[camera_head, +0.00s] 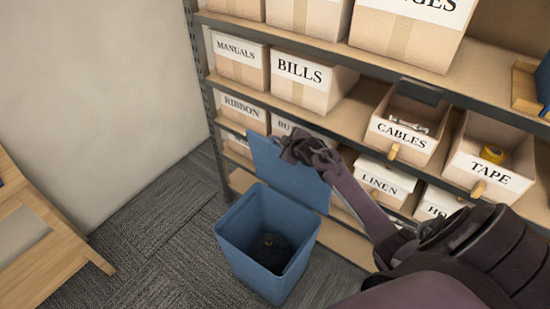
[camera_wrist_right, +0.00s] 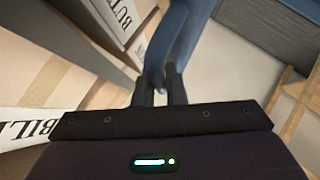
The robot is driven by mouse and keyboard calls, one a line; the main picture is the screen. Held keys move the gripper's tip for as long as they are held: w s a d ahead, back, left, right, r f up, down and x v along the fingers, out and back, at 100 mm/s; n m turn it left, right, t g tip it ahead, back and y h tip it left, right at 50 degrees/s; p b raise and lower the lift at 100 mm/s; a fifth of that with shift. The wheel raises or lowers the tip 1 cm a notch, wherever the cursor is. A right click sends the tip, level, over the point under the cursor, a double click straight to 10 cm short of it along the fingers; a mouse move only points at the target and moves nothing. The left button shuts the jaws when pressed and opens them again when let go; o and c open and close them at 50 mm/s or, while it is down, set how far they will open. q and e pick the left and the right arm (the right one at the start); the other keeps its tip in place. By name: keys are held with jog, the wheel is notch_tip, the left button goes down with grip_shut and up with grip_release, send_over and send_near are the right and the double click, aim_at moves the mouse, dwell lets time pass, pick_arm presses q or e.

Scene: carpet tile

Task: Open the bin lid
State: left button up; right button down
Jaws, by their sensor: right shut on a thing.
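A blue bin (camera_head: 240,242) stands on the carpet in the head view, with a dark lump at its bottom. Its blue lid (camera_head: 268,165) is raised steeply at the shelf side, and the bin's mouth is uncovered. My right gripper (camera_head: 300,150) is at the lid's upper edge. In the right wrist view, the gripper's fingers (camera_wrist_right: 160,84) are shut on the edge of the lid (camera_wrist_right: 168,45). The gripper hides part of the lid's top edge in the head view. My left gripper is not in view.
A metal-framed shelf (camera_head: 360,110) with labelled cardboard boxes stands right behind the lid. Open boxes marked CABLES (camera_head: 403,130) and TAPE (camera_head: 488,172) are near my right arm. A wooden piece of furniture (camera_head: 50,225) is at the left. Carpet (camera_head: 150,260) is clear left of the bin.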

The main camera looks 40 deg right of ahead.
jog(key=shift+w+d+r, duration=0.1)
jog(key=shift+w+d, duration=0.15)
jog(key=shift+d, duration=0.4)
jog(key=shift+w+d, duration=0.2)
jog(key=shift+d, duration=0.4)
jog(key=c, duration=1.5)
grip_release()
jog(key=shift+s+a, duration=0.1)
jog(key=shift+s+a+r, duration=0.1)
jog(key=shift+s+r, duration=0.15)
jog(key=shift+s, duration=0.25)
jog(key=b+v, duration=0.1)
jog(key=v, duration=0.5)
jog(key=shift+s+r, duration=0.15)
jog(key=shift+r, duration=0.25)
